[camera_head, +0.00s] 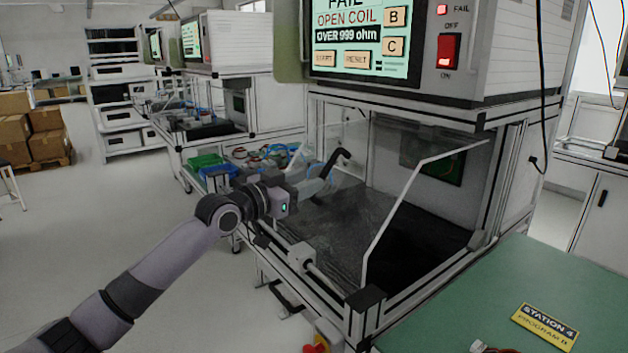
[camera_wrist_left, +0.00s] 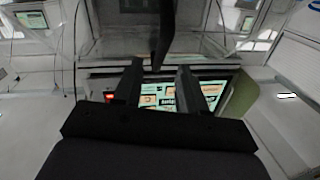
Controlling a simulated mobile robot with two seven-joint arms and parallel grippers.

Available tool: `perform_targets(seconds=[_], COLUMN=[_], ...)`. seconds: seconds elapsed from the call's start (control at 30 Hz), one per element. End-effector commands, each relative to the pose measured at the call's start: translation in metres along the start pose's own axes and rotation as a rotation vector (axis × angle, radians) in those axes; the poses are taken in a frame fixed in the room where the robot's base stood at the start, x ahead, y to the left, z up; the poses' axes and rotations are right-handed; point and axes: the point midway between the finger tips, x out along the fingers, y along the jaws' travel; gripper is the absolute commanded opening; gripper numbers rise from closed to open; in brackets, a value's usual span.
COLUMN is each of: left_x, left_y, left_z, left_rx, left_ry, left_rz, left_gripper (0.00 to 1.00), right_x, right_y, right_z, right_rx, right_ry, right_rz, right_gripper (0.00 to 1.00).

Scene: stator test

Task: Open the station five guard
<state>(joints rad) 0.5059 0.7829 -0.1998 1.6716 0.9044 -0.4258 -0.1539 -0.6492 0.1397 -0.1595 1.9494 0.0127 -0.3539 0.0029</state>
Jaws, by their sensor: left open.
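The guard is a clear panel with pale slanted frame edges (camera_head: 388,228) over the front of the test station. A curved black handle (camera_head: 343,156) stands at its left part. My left gripper (camera_head: 322,178) reaches in from the left and is close to this handle, seen through or against the clear panel. In the left wrist view the two fingers of my left gripper (camera_wrist_left: 157,82) are apart, with a dark bar (camera_wrist_left: 162,35) showing above and between them. I cannot tell whether they touch it. My right gripper is not in view.
The station's screen (camera_head: 361,38) reads FAIL, OPEN COIL, with a red switch (camera_head: 448,50) beside it. A yellow label (camera_head: 544,327) reading STATION 4 lies on the green mat (camera_head: 470,290). Green and blue bins (camera_head: 212,168) stand behind the arm. Open floor lies left.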

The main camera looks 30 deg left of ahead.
Motion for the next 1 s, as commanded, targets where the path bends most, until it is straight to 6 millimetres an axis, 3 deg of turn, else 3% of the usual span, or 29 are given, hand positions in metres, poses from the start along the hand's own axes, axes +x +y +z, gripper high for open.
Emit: perform_targets(seconds=[0.3,1.0], left_x=[-0.022,-0.023], left_y=[0.0,0.0], left_z=[0.001,0.0], left_rx=[0.0,-0.001], left_ry=[-0.001,0.0], left_rz=[0.0,0.0], left_gripper=[0.41,0.41], right_x=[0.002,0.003], right_y=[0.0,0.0], right_z=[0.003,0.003], right_rx=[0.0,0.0], right_ry=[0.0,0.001], right_rz=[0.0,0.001], right_gripper=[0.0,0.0])
